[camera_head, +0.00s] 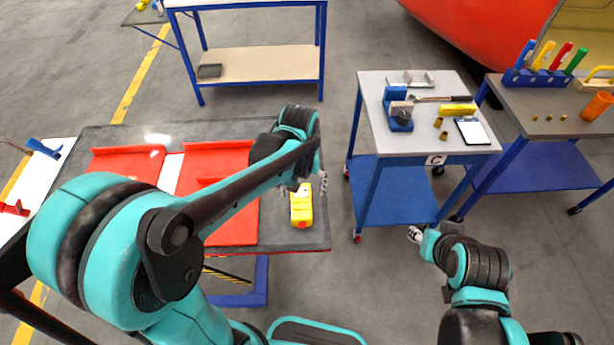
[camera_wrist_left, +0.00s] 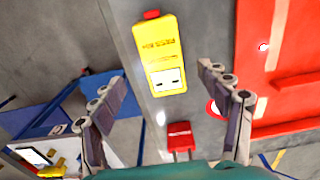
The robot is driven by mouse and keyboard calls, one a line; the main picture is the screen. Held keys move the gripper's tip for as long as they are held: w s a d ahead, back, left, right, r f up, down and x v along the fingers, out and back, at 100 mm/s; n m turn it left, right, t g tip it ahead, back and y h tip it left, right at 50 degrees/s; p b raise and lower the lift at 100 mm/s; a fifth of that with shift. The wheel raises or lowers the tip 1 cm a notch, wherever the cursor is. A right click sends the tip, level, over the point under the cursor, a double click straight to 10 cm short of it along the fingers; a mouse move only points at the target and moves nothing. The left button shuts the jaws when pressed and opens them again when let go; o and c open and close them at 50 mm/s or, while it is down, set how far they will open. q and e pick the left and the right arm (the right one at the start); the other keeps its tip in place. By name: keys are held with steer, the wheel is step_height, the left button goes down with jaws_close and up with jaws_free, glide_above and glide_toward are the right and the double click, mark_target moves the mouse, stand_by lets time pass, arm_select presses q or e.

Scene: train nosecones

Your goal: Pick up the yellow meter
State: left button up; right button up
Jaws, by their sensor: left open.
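The yellow meter (camera_head: 302,207) lies on the dark grey table near its right edge, with a red end facing me. In the left wrist view the meter (camera_wrist_left: 161,50) lies ahead of the fingers, with a pale panel on its near part. My left gripper (camera_head: 301,186) is above the table at the meter's far end and partly hides it. In the left wrist view the left gripper (camera_wrist_left: 163,86) is open, its fingers spread to either side of the meter's line, with nothing between them. My right gripper (camera_head: 418,235) is away from the table, small, its jaws unclear.
Red trays (camera_head: 218,220) cover the table left of the meter. A red piece (camera_wrist_left: 180,138) with two prongs shows nearer in the left wrist view. A cart (camera_head: 375,110) marked C stands to the right, across a floor gap. A blue-framed bench (camera_head: 265,64) stands behind.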

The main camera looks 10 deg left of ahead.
mark_target(301, 200)
arm_select(q)
steer(key=shift+w, duration=0.25)
steer(key=f+b, duration=0.1)
steer(key=f, duration=0.3)
steer(key=f+b, duration=0.1)
steer(key=f, duration=0.2)
steer(key=shift+s+a+f, duration=0.1)
steer(key=shift+a+f, duration=0.1)
steer(key=shift+f, duration=0.2)
steer(key=c, duration=1.6)
steer(key=shift+r, duration=0.1)
